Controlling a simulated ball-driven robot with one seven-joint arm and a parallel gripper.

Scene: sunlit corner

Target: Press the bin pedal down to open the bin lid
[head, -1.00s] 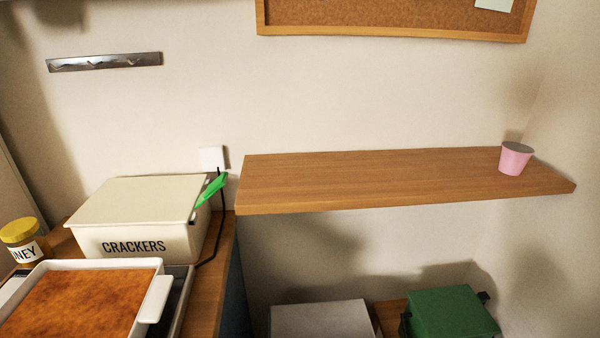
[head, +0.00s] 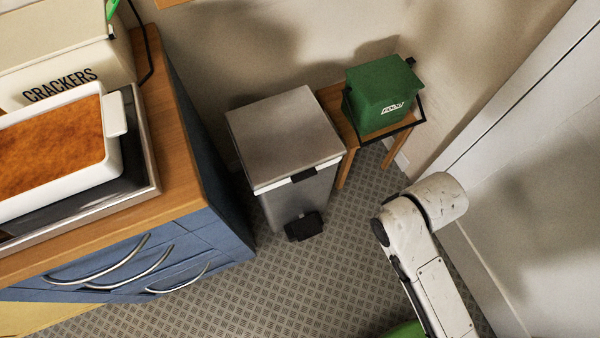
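The bin (head: 300,190) is a grey metal box with a flat lid (head: 283,135), standing on the floor between the blue cabinet and a small wooden stool. Its lid is shut. The black pedal (head: 304,226) sticks out low at the front of the bin, and nothing touches it. My white arm shows at the lower right, apart from the bin and to the right of the pedal. My gripper itself cannot be made out in the head view.
A green caddy (head: 378,88) with a black handle stands on the wooden stool (head: 348,150). The blue cabinet (head: 215,165) with curved drawer handles is on the left, bearing a crackers box (head: 60,60) and a baking dish (head: 110,150). Patterned floor (head: 240,300) before the bin is clear.

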